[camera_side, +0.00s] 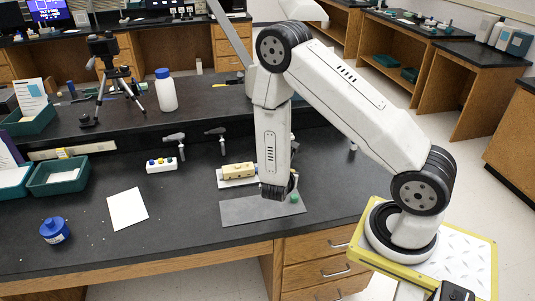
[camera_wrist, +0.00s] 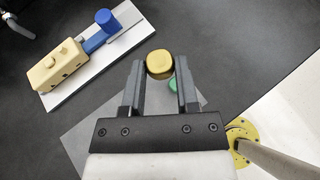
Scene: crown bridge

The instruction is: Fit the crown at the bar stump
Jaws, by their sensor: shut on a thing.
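A gold crown (camera_wrist: 159,64) sits between the fingertips of my gripper (camera_wrist: 160,76) in the wrist view, and the jaws are shut on it. In the side view my gripper (camera_side: 279,190) hangs low over the grey mat, and I cannot make out the crown there. A cream block (camera_wrist: 57,66) stands on a white plate (camera_wrist: 65,95), up and to the left of my gripper in the wrist view. Beside the block are a blue bar (camera_wrist: 94,43) and an upright blue stump (camera_wrist: 107,20), with no crown on them. The block also shows in the side view (camera_side: 237,170).
A grey mat (camera_side: 235,211) lies under my gripper. A small green thing (camera_side: 294,198) lies at its right. A white rack with coloured knobs (camera_side: 161,165), a paper sheet (camera_side: 127,208) and a blue jar (camera_side: 55,231) are further left. The dark bench between them is mostly clear.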

